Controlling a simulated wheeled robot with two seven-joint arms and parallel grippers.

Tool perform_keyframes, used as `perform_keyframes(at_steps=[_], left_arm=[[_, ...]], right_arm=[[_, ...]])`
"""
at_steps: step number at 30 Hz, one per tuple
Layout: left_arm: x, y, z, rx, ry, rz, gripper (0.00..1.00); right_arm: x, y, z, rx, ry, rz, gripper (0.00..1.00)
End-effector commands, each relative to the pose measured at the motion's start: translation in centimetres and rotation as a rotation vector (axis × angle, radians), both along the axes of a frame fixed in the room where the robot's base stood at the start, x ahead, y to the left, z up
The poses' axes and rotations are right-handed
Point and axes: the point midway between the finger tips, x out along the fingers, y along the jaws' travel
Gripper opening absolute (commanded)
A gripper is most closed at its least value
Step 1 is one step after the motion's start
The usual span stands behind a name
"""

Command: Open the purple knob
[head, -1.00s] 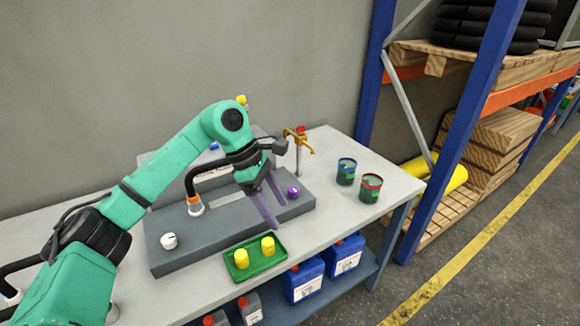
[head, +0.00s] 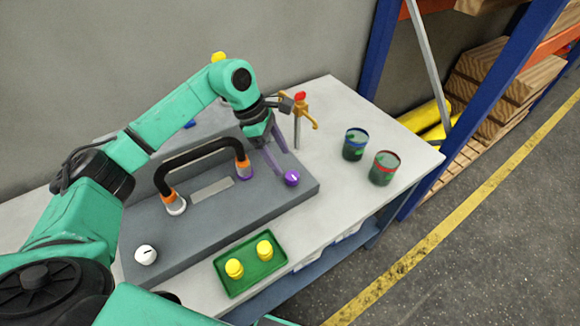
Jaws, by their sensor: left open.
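The purple knob (head: 292,177) sits on the right end of the grey panel block (head: 224,215) on the table. My left gripper (head: 283,164) comes in from the left, with its purple fingers pointing down at the knob. The fingers are open. One fingertip is close to the knob's left side and the other is just behind it; I cannot tell whether they touch. My right gripper is not visible.
A black handle (head: 205,152) and a white knob (head: 145,255) are on the same block. A green tray (head: 250,264) with yellow pieces lies in front. A brass tap (head: 299,120) and two cups (head: 354,144) (head: 384,167) stand on the table's right.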

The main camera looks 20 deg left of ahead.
Motion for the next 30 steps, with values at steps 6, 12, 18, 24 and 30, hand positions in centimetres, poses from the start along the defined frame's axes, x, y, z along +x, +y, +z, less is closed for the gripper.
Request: perform_keyframes(at_steps=[6,12,18,24,30], left_arm=[[0.2,-2.1,-4.6,-0.001,0.003,0.001,0.77],[0.3,-2.7,-6.6,0.000,-0.001,0.001,0.77],[0.3,-2.7,-6.7,0.000,-0.001,0.002,0.77],[0.3,-2.7,-6.7,0.000,-0.001,0.002,0.04],[0.4,-2.7,-6.6,0.000,-0.003,0.007,0.00]], right_arm=[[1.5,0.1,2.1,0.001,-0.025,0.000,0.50],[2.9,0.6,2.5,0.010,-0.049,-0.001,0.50],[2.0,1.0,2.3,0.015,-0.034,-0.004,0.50],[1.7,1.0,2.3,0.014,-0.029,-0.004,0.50],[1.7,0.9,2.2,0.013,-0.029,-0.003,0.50]])
